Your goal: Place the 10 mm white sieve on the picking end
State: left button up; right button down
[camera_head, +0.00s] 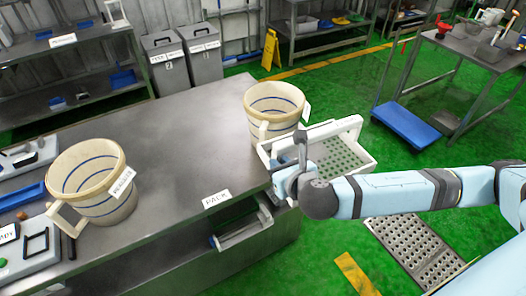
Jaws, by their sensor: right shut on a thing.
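The white sieve (330,129) is a shallow rectangular tray with a perforated bottom, through which the green floor shows. It is beyond the right edge of the steel table (205,130), beside a cream drum-shaped bucket. My right gripper (287,178) is at the sieve's near left side and shut on it; the wrist partly hides the grip. I cannot read a 10 mm mark on the sieve. No label in view reads as the picking end; the table's front edge carries a "PACK" label (217,198). My left gripper is not in view.
Two cream buckets with blue bands, one at left (92,185) and one at right (275,103), stand on the table. Between them the tabletop is clear. A frame (240,232) sits under the table's right end. A blue platform (405,124) and perforated metal plate (415,250) are at right.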

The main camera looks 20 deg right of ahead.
aim_at(117, 134)
jog(key=i+j+u, duration=0.1)
jog(key=u, duration=0.3)
jog(key=i+j+u, duration=0.1)
jog(key=u, duration=0.25)
jog(key=i+j+u, duration=0.15)
jog(key=u, duration=0.25)
jog(key=i+j+u, duration=0.15)
jog(key=i, duration=0.35)
jog(key=i+j+u, duration=0.2)
jog(key=i, duration=0.35)
jog(key=k+l, duration=0.2)
jog(key=l, duration=0.2)
jog(key=k+l, duration=0.2)
jog(key=l, duration=0.2)
